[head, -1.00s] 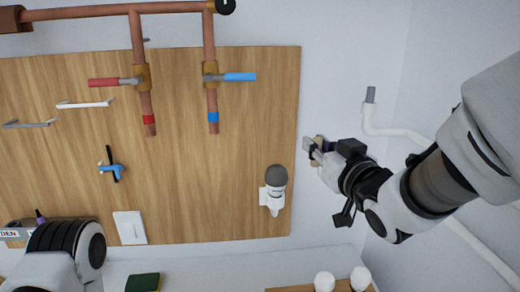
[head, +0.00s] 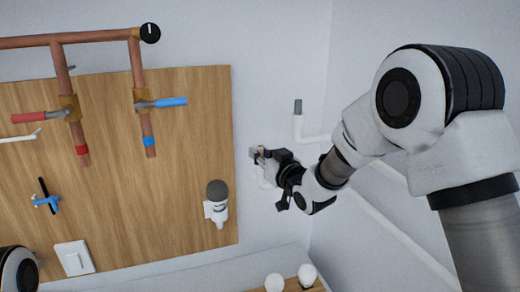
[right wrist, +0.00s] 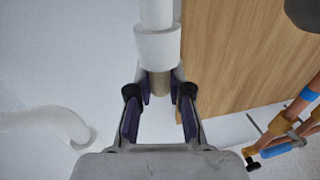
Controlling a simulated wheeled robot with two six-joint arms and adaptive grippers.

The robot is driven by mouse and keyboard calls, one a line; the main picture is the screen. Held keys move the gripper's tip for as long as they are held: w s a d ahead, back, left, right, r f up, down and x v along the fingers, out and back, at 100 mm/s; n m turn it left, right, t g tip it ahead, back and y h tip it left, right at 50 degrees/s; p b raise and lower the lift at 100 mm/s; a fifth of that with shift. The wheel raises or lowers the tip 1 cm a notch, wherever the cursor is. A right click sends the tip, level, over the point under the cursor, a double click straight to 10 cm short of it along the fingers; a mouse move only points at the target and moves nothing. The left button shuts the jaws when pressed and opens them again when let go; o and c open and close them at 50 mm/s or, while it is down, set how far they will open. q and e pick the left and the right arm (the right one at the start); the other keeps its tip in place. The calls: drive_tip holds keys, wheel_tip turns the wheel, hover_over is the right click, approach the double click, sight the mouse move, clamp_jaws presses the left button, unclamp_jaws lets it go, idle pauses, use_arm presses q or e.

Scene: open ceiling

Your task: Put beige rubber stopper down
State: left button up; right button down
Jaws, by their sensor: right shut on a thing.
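My right gripper (head: 257,155) is in front of the pale wall, just right of the wooden board. In the right wrist view its dark-padded fingers (right wrist: 159,100) are shut on the beige rubber stopper (right wrist: 159,82). The stopper is a short tan cylinder between the fingertips, lined up with the open end of a white pipe (right wrist: 157,45). It appears to meet the pipe's collar; I cannot tell how far in it sits. In the head view the stopper is small and mostly hidden by the fingers. My left gripper is out of view.
The wooden board (head: 120,210) carries copper pipes (head: 140,75), red and blue valve handles, a grey-topped white fixture (head: 217,203) and a switch (head: 74,258). A white pipe with a grey end (head: 298,106) stands right of my gripper. Round white bulbs (head: 307,273) are below.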

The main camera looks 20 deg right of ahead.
drive_tip(key=c, duration=1.1)
unclamp_jaws()
drive_tip(key=shift+s, duration=0.1)
